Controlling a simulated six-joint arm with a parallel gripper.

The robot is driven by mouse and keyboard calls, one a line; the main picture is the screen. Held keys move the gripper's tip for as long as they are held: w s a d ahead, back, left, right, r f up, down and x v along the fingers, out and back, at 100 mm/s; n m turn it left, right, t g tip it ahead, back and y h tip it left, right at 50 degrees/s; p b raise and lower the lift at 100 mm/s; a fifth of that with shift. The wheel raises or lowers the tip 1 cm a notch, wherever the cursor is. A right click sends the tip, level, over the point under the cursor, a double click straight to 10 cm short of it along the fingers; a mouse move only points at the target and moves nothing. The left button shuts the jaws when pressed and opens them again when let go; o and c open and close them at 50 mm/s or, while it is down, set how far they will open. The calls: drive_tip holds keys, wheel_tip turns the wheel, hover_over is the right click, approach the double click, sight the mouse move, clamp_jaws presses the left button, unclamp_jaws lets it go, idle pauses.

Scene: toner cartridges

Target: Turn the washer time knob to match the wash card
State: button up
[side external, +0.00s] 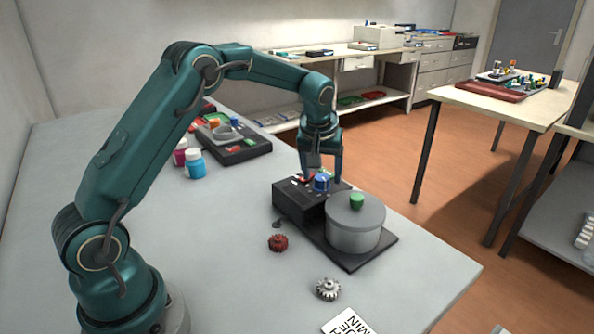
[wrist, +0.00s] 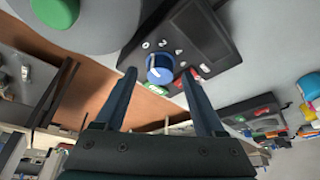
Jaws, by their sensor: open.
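The washer is a black control box (side external: 296,203) beside a grey drum (side external: 356,232) with a green lid knob (side external: 357,200). The blue time knob (side external: 321,182) stands on the box. In the wrist view the blue knob (wrist: 160,68) has a white mark on it, and white digits, including 0 and 2, sit around it. Which digit the mark meets is unclear. My gripper (side external: 321,175) points down at the knob, open, with one finger on each side; contact cannot be told. A white card (side external: 350,323) at the bottom edge is cut off; only part of its lettering shows.
A red gear (side external: 278,242) and a silver gear (side external: 328,289) lie in front of the washer. Pink and blue bottles (side external: 195,164) and another black device (side external: 238,150) stand behind left. The grey table is clear in the middle left.

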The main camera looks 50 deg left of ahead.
drive_tip(key=shift+w+a+f, duration=0.1)
drive_tip(key=shift+w+f, duration=0.05)
drive_tip(key=shift+f, duration=0.25)
clamp_jaws()
drive_tip(key=shift+m, duration=0.3)
drive_tip(key=m+h, duration=0.1)
drive_tip(key=m, duration=0.2)
drive_tip(key=shift+a+t, duration=0.15)
drive_tip(key=shift+t, duration=0.25)
drive_tip(key=shift+a+m+h, duration=0.1)
drive_tip(key=shift+m+h, duration=0.8)
drive_tip(key=shift+m, duration=1.2)
drive_tip(key=shift+r, duration=0.1)
